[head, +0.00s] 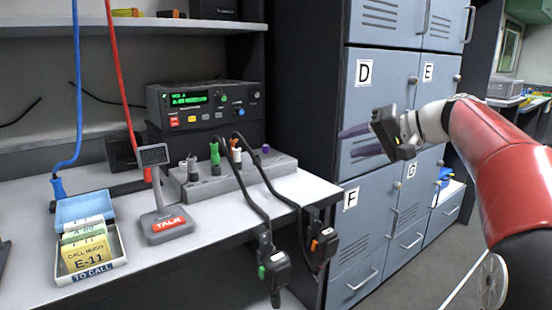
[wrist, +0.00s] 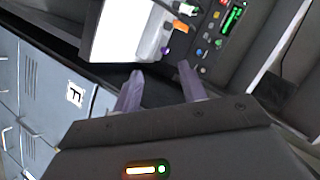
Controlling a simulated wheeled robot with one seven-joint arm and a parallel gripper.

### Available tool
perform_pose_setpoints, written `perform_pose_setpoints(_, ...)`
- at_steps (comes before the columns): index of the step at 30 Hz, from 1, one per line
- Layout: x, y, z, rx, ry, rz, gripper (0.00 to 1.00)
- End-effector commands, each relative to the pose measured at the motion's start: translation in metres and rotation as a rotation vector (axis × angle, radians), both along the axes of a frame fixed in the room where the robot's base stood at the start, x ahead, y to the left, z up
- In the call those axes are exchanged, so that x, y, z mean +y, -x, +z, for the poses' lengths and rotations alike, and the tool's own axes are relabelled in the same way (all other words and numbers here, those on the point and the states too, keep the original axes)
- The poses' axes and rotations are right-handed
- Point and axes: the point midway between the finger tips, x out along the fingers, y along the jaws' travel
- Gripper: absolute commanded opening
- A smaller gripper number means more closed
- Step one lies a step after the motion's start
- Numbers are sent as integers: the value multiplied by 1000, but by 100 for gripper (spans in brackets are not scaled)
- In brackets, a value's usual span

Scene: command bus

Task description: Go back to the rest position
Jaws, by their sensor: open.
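My gripper (head: 362,142) is held out at the right of the head view, in front of the grey lockers. Its two purple-grey fingers point left and stand apart with nothing between them. In the wrist view the fingers (wrist: 160,88) also stand apart and empty. My red and white arm reaches in from the right edge. The gripper appears clear of the desk and lockers, touching nothing that I can see.
A desk (head: 215,240) holds a radio (head: 205,106), a socket block (head: 240,178) with plugs, a TALK microphone (head: 166,222) and a card box (head: 88,277). Two black handsets (head: 274,270) hang at its edge. Lockers (head: 385,85) stand behind my gripper. Floor shows at lower right.

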Motion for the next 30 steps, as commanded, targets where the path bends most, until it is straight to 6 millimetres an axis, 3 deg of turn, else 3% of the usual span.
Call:
perform_pose_setpoints(8, 47, 61, -49, 135, 224, -47, 42)
perform_pose_setpoints(13, 62, 139, -104, 212, 457, -101, 42)
perform_pose_setpoints(18, 51, 226, -167, 231, 697, -146, 42)
perform_pose_setpoints(21, 40, 265, -199, 213, 804, -155, 42)
perform_pose_setpoints(25, 28, 297, -230, 187, 896, -156, 42)
perform_pose_setpoints(30, 21, 311, -246, 169, 943, -153, 42)
